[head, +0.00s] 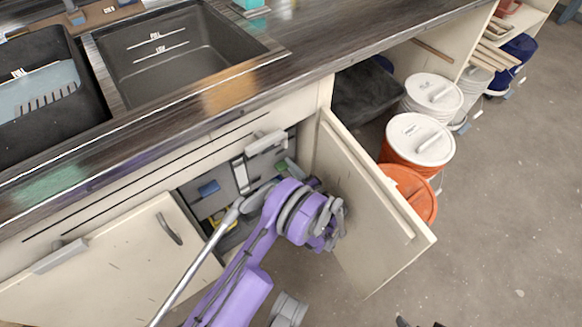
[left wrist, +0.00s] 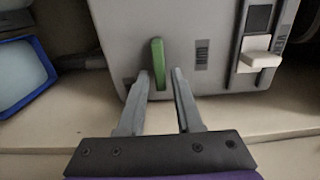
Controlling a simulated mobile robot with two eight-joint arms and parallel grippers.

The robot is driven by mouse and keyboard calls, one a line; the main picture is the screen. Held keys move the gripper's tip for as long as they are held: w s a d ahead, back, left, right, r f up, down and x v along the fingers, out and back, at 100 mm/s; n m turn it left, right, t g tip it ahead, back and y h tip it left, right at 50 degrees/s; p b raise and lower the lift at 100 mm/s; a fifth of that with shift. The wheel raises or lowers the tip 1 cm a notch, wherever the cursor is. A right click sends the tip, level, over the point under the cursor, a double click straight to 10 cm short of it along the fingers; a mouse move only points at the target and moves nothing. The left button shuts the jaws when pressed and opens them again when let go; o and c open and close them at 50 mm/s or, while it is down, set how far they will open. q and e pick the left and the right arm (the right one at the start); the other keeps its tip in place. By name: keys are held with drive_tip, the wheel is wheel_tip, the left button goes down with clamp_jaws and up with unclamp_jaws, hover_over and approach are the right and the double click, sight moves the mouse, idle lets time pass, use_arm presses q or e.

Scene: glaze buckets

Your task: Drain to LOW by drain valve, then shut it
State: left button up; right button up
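A green lever (left wrist: 157,62) stands upright on the front of a grey box (left wrist: 200,45) in the left wrist view. My left gripper (left wrist: 161,73) is open, its fingers on either side of the lever's lower part; I cannot tell if they touch it. In the head view, a bit of the green lever (head: 288,165) shows inside the open cabinet, with my purple arm in front of it. The right basin (head: 165,55) has FULL and LOW marks on its wall; its dark inside makes any liquid level hard to tell. My right gripper is out of view.
A white slider (left wrist: 260,59) sits on the box, right of the lever. A blue-framed panel (left wrist: 22,75) stands at left. An open cabinet door (head: 365,205) stands right of my arm, with lidded buckets (head: 420,138) beyond it. The left basin (head: 60,50) holds something pale blue.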

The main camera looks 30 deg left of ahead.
use_arm(q)
drive_tip(key=shift+o, duration=0.5)
